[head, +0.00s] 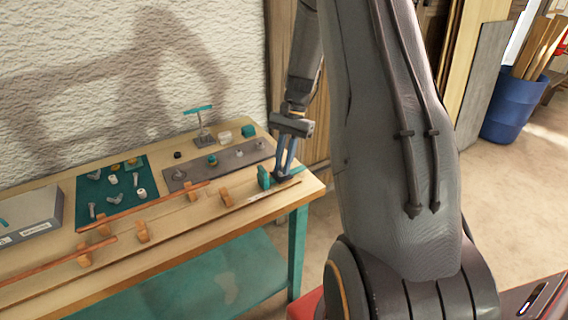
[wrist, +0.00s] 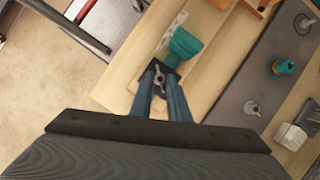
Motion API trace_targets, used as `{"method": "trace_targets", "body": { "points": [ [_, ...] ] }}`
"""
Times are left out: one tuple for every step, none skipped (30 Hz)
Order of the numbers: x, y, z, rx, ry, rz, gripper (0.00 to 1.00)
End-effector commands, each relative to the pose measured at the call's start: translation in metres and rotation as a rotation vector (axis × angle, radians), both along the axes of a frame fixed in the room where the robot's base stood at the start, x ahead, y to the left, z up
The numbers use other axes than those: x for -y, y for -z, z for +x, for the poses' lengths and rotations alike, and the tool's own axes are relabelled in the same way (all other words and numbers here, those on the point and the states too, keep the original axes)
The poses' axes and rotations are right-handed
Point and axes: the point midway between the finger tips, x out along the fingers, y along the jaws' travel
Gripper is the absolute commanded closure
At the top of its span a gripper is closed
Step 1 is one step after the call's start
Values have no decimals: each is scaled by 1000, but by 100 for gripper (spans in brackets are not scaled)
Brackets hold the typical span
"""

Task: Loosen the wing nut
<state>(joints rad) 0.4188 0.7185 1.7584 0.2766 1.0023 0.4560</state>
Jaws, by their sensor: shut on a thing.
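My gripper (head: 283,174) points down at the right end of the workbench, next to a teal block (head: 264,177). In the wrist view its two blue fingers (wrist: 160,76) are closed in on a small grey wing nut (wrist: 158,81). The wing nut sits on a dark fitting beside the teal block (wrist: 184,45), near the bench edge. In the head view the fingers hide the wing nut. How far it is turned cannot be seen.
The wooden workbench (head: 240,215) also bears a grey plate (head: 225,163) with fittings, a teal mat (head: 108,205) with loose hardware, reddish laths in wooden blocks, and a grey box (head: 30,214). A blue bin (head: 513,108) stands on the floor at right.

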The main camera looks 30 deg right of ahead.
Motion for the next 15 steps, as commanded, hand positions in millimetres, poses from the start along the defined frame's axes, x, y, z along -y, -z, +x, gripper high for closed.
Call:
{"method": "trace_targets", "body": {
  "points": [
    [-1, 0, 1, 0, -43, 0, 100],
    [-1, 0, 1, 0, -73, 0, 100],
    [-1, 0, 2, 1, -111, -1, 100],
    [-1, 0, 2, 1, -139, -1, 100],
    [-2, 0, 3, 0, -169, -1, 100],
    [-2, 0, 3, 0, -206, 0, 100],
    [-2, 0, 3, 0, -235, 0, 100],
    [-2, 0, 3, 0, -263, -1, 100],
    [-3, 0, 3, 0, -300, -1, 100],
    [-3, 0, 4, 1, -330, -1, 100],
    [-3, 0, 4, 0, -359, -1, 100],
    [-4, 0, 4, 0, -396, 0, 100],
    [-4, 0, 4, 0, -425, 0, 100],
    [-4, 0, 4, -1, -453, 0, 100],
    [-4, 0, 4, 0, -490, 0, 100]
  ]
}}
